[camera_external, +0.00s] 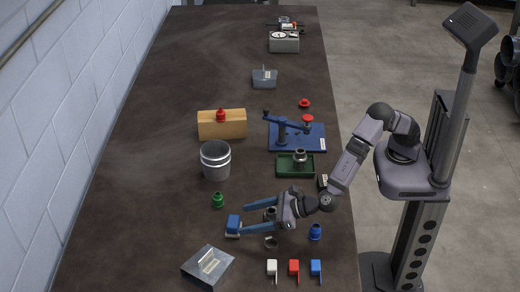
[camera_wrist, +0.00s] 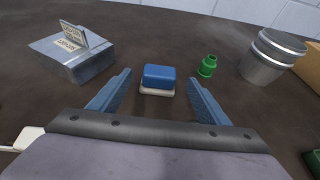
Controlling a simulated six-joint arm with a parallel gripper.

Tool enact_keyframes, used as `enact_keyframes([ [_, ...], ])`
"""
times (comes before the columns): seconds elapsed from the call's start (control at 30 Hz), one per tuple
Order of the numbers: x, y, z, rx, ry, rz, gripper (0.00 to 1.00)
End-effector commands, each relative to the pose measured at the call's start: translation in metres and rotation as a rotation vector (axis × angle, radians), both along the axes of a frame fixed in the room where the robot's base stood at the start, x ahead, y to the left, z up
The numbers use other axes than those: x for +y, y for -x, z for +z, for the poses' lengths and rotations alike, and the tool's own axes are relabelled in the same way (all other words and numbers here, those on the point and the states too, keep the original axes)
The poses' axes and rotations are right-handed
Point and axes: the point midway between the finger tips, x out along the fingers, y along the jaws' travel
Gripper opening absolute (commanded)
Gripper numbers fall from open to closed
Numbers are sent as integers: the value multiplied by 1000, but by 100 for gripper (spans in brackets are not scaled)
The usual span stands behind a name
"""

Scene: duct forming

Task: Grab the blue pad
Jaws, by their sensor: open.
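The blue pad (camera_external: 233,222) is a small blue block on a pale base, lying on the dark table. In the wrist view the blue pad (camera_wrist: 158,76) sits centred ahead, between the lines of the two blue fingers. My gripper (camera_external: 257,220) is open, with its fingers pointing left toward the pad. In the wrist view my gripper (camera_wrist: 158,95) shows both fingers apart, one on each side of the pad's near edge. Nothing is held. I cannot tell whether a finger touches the pad.
A green bottle-like piece (camera_external: 218,200) stands just beyond the pad, near a metal canister (camera_external: 215,160). A grey metal box (camera_external: 208,266) lies nearer the front. White, red and blue hooks (camera_external: 294,268) line the front right. Open table lies left of the pad.

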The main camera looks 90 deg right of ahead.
Motion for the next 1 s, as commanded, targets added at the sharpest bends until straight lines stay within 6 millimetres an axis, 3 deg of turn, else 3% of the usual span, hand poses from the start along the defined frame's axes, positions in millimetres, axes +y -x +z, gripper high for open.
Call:
enact_keyframes([
  [0.3, -2, -33, -13, 0, 0, -2, 70],
  [0.63, -3, -38, -16, 0, -1, -1, 70],
  [0.67, -3, -38, -16, 0, -1, -1, 68],
  [0.83, -3, -38, -16, 0, -1, -1, 27],
  [1.0, -2, -38, -15, -1, 0, -1, 25],
])
